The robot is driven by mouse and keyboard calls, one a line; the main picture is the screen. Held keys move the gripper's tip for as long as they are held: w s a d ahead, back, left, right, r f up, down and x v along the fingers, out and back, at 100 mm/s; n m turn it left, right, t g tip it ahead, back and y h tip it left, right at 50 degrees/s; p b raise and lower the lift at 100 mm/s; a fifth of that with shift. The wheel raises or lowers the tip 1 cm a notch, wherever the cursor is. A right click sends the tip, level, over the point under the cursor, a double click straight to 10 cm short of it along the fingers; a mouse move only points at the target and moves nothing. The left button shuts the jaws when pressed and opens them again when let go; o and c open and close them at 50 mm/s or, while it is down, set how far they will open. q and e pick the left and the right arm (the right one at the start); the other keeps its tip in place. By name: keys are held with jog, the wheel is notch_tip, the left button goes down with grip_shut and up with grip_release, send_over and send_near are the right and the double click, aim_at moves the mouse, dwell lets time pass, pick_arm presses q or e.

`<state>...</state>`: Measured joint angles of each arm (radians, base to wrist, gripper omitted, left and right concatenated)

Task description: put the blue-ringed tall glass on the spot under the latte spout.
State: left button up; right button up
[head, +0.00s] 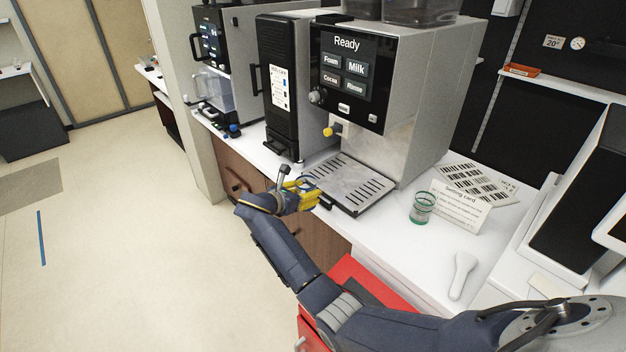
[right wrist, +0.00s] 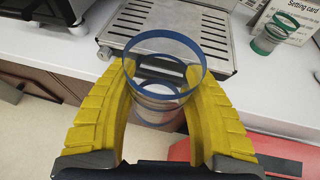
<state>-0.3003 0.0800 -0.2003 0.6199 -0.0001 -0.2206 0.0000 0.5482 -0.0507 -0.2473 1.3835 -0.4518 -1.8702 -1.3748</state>
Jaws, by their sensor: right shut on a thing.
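The blue-ringed tall glass (right wrist: 162,88) is clear with blue bands and stands between the yellow fingers of my right gripper (right wrist: 165,118), which is shut on it. In the head view the right gripper (head: 302,192) holds the glass (head: 309,183) just in front of the drip tray (head: 352,184), near the counter's front edge; the fingers partly hide it. The tray lies under the front of the machine with the "Ready" screen (head: 346,68). A yellow-tipped nozzle (head: 331,131) shows above the tray. The labels above it are too small to read. My left gripper is not in view.
A green-ringed glass (head: 422,207) stands right of the tray, beside a setting card (head: 461,205). A white scoop-like tool (head: 462,275) lies nearer on the counter. A black unit (head: 283,85) stands left of the machine. The slotted tray top is clear.

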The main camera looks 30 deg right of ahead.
jog(key=shift+r, duration=0.15)
jog(key=w+d, duration=0.2)
jog(key=d, duration=0.3)
jog(key=w+d, duration=0.2)
jog(key=d, duration=0.4)
jog(key=w+d, duration=0.3)
jog(key=d, duration=0.2)
jog(key=shift+d, duration=0.4)
jog(key=shift+a, duration=0.1)
jog(key=shift+f, duration=0.25)
jog(key=o, duration=1.2)
jog(key=shift+c, duration=0.2)
jog(key=shift+r, duration=0.15)
jog(key=v, duration=1.2)
jog(key=shift+w, duration=0.25)
